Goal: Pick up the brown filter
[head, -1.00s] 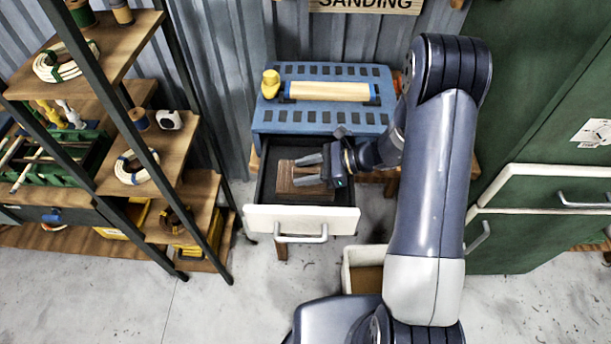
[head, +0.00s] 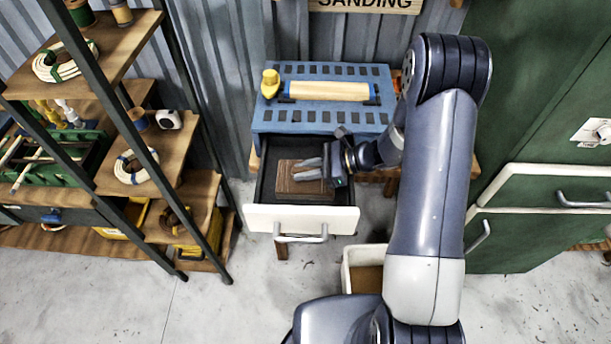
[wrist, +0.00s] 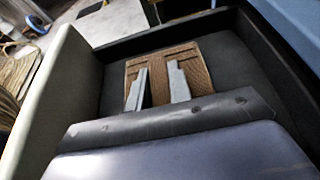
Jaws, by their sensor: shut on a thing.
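The brown filter (head: 306,194), a flat brown block with grooves, lies in the open drawer (head: 268,217) under the blue bench top. My gripper (head: 296,170) reaches in from the right, its fingers over the filter and shut on it. In the wrist view the two grey fingers (wrist: 157,68) lie across the filter (wrist: 192,58) with a narrow gap between them. The filter still looks low inside the drawer; whether it touches the floor cannot be told.
The blue bench top (head: 262,117) carries a sanding roll (head: 330,91) and a yellow item (head: 270,82). A shelf rack (head: 150,165) stands left, a green cabinet (head: 535,110) right.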

